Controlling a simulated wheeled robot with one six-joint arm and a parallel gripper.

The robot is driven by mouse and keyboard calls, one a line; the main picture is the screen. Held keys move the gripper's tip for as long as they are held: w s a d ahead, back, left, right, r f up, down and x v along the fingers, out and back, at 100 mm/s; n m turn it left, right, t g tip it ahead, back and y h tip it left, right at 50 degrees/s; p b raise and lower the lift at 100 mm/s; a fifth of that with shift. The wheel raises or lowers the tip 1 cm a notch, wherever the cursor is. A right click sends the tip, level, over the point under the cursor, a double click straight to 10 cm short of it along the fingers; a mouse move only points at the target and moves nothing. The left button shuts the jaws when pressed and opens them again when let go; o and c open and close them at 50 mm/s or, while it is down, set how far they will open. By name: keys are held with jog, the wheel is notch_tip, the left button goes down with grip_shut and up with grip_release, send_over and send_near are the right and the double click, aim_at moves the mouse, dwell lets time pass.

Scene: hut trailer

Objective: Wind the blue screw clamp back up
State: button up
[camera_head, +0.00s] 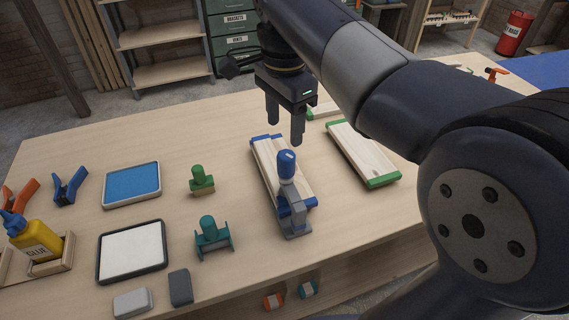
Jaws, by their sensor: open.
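The blue screw clamp (286,168) stands upright at the near end of a pale board with blue ends (265,168). Its blue knob is on top and its grey-blue frame reaches down at the board's near end. Whether its screw presses on the board cannot be told from here. My gripper (285,132) is open and empty, pointing down above the far part of the blue-ended board. It is behind the clamp in the picture and apart from it.
A green-ended board (363,153) lies to the right. Green (201,181) and teal (213,237) knobbed tools stand to the left. Further left are a blue tray (132,185), a white tray (131,251), spring clamps (70,186) and a glue bottle (35,236). Bare table (200,140) lies behind the tools.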

aim_at(285, 155)
notch_tip(285, 155, down, 11)
jog(key=shift+r+b, duration=0.15)
jog(key=shift+b, duration=0.35)
jog(key=shift+c, duration=0.2)
jog(key=c, duration=0.9)
